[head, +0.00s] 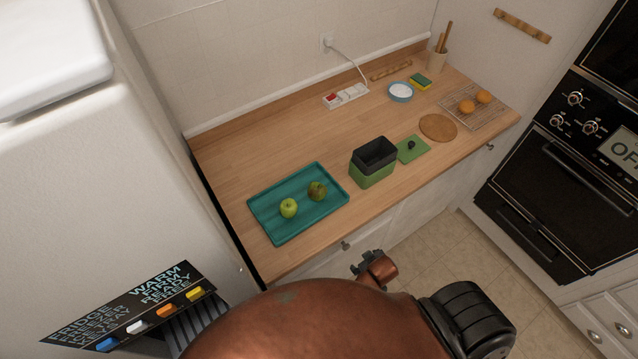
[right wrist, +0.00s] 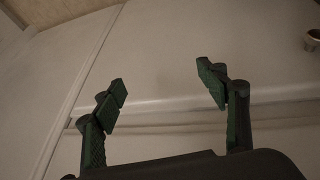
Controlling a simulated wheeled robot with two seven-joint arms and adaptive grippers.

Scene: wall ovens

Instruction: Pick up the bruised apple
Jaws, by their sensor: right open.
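The bruised apple (head: 317,191) is green with brown-red patches. It sits in the right part of a teal tray (head: 262,228) on the wooden counter in the head view. A plain green apple (head: 289,208) sits to its left, apart from it. My right gripper (right wrist: 163,86) is open and empty in the right wrist view, facing pale cabinet fronts. No apple shows in that view. My copper arm fills the bottom of the head view, below the counter's front edge and away from the apples. My left gripper is not in view.
A green and black open container (head: 372,164) stands right of the tray, with a green lid (head: 412,149) beside it. A round board (head: 438,128) and a rack with oranges (head: 477,112) lie farther right. A white fridge (head: 130,180) borders the left. The counter behind the tray is clear.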

